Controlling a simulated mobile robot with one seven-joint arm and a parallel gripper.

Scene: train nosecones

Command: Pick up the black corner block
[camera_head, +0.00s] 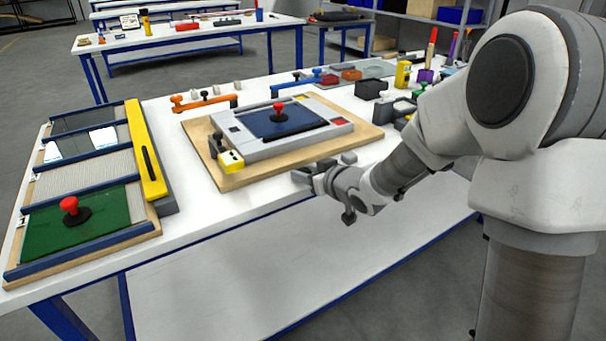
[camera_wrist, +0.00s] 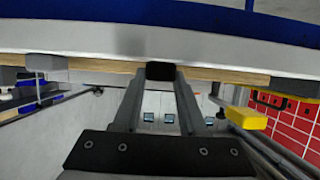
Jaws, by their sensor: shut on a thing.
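A small black block (camera_wrist: 160,71) sits between my two fingertips in the wrist view, with a finger against each side. I take it to be the black corner block. My gripper (camera_wrist: 158,78) is shut on it. In the head view my gripper (camera_head: 306,175) is at the front right edge of a wooden board (camera_head: 240,181), and I cannot make out the held block there. In the wrist view the block overlaps the board's edge, and I cannot tell if it touches the board.
A grey frame with a blue panel (camera_head: 262,128) and red knob (camera_head: 279,110) lies on the board. A yellow block (camera_head: 230,161) is at its near left corner. A green panel (camera_head: 100,220) is at left. Black box (camera_head: 370,88) and other parts crowd the right. White tabletop (camera_head: 200,222) is bare in front.

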